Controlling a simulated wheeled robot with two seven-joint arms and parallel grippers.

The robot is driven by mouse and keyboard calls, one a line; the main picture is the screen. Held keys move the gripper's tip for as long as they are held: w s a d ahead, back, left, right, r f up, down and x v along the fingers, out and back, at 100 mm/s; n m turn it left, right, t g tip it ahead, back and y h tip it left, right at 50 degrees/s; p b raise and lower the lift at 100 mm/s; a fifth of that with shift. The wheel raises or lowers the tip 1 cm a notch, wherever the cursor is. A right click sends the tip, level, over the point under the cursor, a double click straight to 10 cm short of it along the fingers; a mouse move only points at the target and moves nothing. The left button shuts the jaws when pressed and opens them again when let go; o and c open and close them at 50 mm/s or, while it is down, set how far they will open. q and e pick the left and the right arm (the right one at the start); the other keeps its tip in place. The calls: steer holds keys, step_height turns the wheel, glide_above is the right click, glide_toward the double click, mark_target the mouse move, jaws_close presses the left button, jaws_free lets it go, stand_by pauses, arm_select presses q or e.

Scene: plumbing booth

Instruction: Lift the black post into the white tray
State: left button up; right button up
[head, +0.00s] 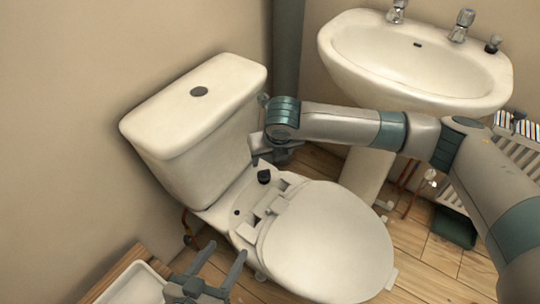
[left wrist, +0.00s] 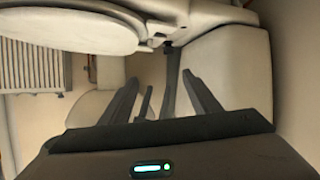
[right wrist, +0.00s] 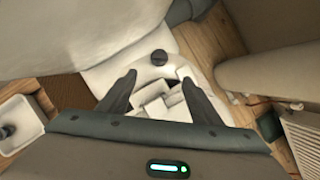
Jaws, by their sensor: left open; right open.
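The black post (head: 264,177) stands upright on the toilet's back ledge, behind the seat hinges. It also shows in the right wrist view (right wrist: 159,57), ahead of the fingertips. My right gripper (head: 277,155) is above and behind the post, close to the cistern; its fingers are partly hidden in the head view. In the right wrist view it is open and empty (right wrist: 157,80). My left gripper (head: 224,252) is open and empty beside the toilet, near the tray. The white tray (head: 138,285) is at the lower left, cut off by the frame. In the right wrist view the tray (right wrist: 22,112) holds a dark piece (right wrist: 8,131).
The cistern (head: 195,115) rises behind the ledge. The closed toilet lid (head: 325,240) lies in front of the post. A washbasin (head: 415,65) stands at the right behind my right arm. The tray sits on a wooden surface (head: 112,274). A small dark hole (head: 237,212) shows in the ledge.

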steer(key=b, duration=0.2)
glide_toward(265, 173)
steer(key=f, duration=0.1)
steer(key=b+x, duration=0.2)
steer(key=x, duration=0.6)
steer(key=shift+w+a, duration=0.2)
arm_select(q)
step_height(265, 173, up, 14)
steer(key=s+d+t+h, duration=0.1)
steer(key=d+t+h, duration=0.1)
steer(key=t, duration=0.6)
steer(key=shift+s+d+t+h, duration=0.15)
steer(key=shift+s+t+h, duration=0.15)
steer(key=shift+h, duration=0.3)
arm_select(e)
steer(key=shift+w+f, duration=0.15)
steer(key=shift+f, duration=0.35)
steer(key=c, duration=1.1)
steer(key=shift+o, duration=0.8)
steer(key=shift+c, duration=0.7)
